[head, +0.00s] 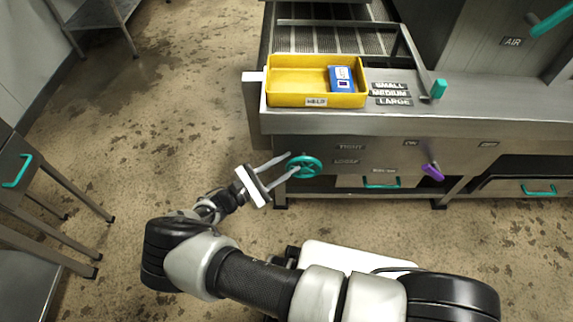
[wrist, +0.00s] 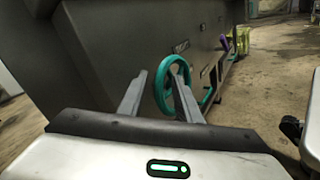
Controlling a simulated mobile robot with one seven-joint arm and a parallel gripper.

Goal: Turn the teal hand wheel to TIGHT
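The teal hand wheel (head: 314,166) is on the front panel of the steel machine, left of two small labels. The upper label (head: 350,147) seems to read TIGHT; the lower one (head: 346,161) is too small to read surely. My gripper (head: 293,161) is open at the wheel's left side. In the wrist view, the wheel (wrist: 158,92) stands partly behind the right finger of my gripper (wrist: 158,69). The left finger is outside the rim, and the rim's near side shows between the fingers. I cannot tell whether either finger touches it.
A yellow bin (head: 290,99) with a blue box (head: 341,78) stands on the machine's top above the wheel. A purple handle (head: 432,172) and a teal drawer handle (head: 382,185) are to the right. Open floor (head: 150,130) lies left.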

